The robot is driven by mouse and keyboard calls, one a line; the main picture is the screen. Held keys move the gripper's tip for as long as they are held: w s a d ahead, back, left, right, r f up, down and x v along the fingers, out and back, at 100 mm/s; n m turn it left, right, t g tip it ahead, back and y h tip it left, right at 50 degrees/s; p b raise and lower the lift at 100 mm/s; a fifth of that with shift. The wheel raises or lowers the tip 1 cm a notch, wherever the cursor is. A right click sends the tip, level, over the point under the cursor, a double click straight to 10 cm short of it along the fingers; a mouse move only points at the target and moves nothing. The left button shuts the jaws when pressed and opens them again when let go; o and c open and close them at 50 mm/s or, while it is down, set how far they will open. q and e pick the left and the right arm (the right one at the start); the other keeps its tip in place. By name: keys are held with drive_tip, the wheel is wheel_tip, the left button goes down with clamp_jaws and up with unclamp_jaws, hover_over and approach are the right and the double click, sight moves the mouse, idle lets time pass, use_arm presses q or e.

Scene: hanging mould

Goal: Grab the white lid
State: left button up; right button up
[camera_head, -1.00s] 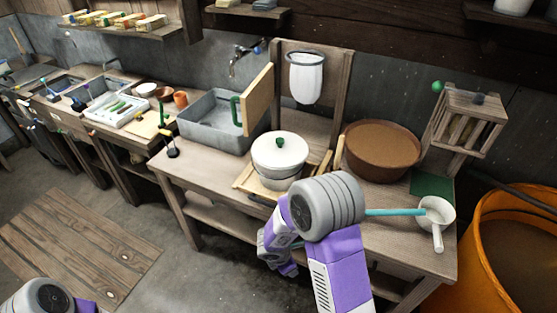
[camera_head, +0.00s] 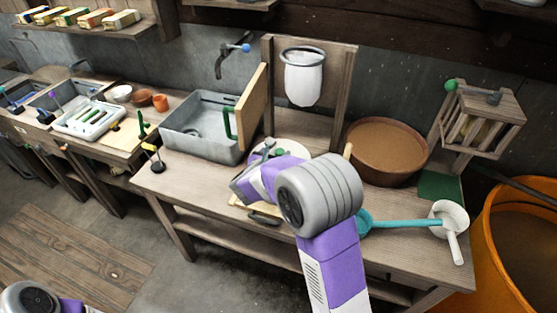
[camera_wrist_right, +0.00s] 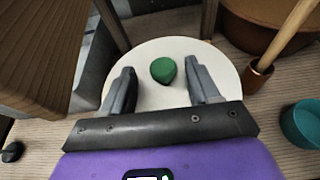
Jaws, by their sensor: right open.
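The white lid (camera_wrist_right: 160,52) with its round green knob (camera_wrist_right: 163,70) fills the middle of the right wrist view. In the head view only a part of the lid (camera_head: 298,149) shows, as my right arm hides most of it and the pot below. My right gripper (camera_wrist_right: 160,80) is open, with one finger on each side of the green knob and nothing held. The fingers are over the lid; I cannot tell whether they touch it. In the head view the right gripper (camera_head: 262,152) is at the lid's left. My left gripper is not in view.
A grey sink (camera_head: 205,128) with an upright wooden board (camera_head: 252,108) stands left of the lid. A brown basin (camera_head: 385,150) is at the right. A teal-handled ladle (camera_head: 410,222) lies near the front right. A white hanging bag (camera_head: 303,78) is behind.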

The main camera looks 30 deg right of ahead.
sight(280, 151)
drive_tip(key=x, duration=0.3)
drive_tip(key=shift+w+d+f, duration=0.1)
drive_tip(key=shift+d+f, duration=0.2)
drive_tip(key=shift+d, duration=0.05)
drive_tip(key=c, duration=1)
drive_tip(key=shift+r, duration=0.1)
